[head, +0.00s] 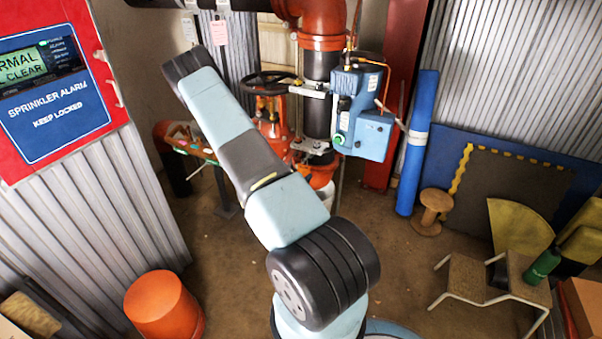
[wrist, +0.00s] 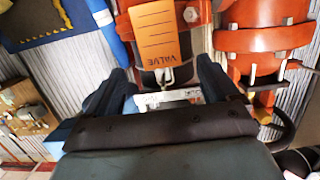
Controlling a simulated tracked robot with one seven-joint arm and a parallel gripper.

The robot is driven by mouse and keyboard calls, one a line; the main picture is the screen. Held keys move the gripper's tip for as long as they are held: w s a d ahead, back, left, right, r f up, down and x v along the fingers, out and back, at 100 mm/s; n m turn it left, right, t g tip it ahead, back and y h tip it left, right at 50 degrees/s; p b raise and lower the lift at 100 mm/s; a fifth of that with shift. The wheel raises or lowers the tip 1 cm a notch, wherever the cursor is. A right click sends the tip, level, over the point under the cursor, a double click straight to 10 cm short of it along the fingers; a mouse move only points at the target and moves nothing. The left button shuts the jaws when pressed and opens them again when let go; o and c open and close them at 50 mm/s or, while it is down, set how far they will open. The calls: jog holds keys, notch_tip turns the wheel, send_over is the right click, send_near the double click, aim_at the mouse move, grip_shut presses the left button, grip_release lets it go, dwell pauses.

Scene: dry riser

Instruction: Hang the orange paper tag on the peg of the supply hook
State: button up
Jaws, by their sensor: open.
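The orange paper tag (wrist: 160,32) shows in the wrist view, with its printed word VALVE upside down. Its lettered end is next to a small pale metal hook piece (wrist: 167,76). I cannot tell for certain whether the hook passes through the tag's hole. A whitish bracket (wrist: 165,98) lies just behind this, in front of a dark pipe. My gripper (wrist: 166,84) is open, its dark blue fingers apart on either side of the hook and bracket. The tag lies beyond the fingertips, apart from both. In the head view I cannot make out the gripper or the tag clearly.
A blue box with cables (head: 362,118) sits beside the riser pipe (head: 320,105). A black handwheel (head: 270,83) is left of the pipe. A blue roll (head: 416,145) stands at right.

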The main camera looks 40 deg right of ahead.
jog(key=v, duration=0.9)
jog(key=shift+a, duration=0.1)
jog(key=w+a+r+n+t+y, duration=0.1)
jog(key=w+a+r+y, duration=0.4)
jog(key=a+r, duration=0.3)
jog(key=w+a+r+n+t+y, duration=0.1)
jog(key=w+a+r+y, duration=0.35)
jog(key=a+r, duration=0.4)
jog(key=s+a+r+n+y, duration=0.2)
jog(key=a+r+n+y, duration=0.1)
jog(key=r, duration=0.6)
jog(key=s+a+r+n+y, duration=0.2)
jog(key=s+a+r, duration=0.25)
jog(key=r, duration=0.35)
jog(key=s+a+r+n+g, duration=0.1)
jog(key=s+r+n, duration=0.2)
jog(key=s, duration=0.9)
jog(key=s+a+r+n+g, duration=0.1)
jog(key=s+r+n, duration=0.2)
jog(key=s+r, duration=0.5)
jog(key=s, duration=0.4)
jog(key=shift+s+a+r+n, duration=0.2)
jog(key=shift+s+r+n, duration=0.1)
jog(key=shift+r, duration=0.1)
dwell(0.9)
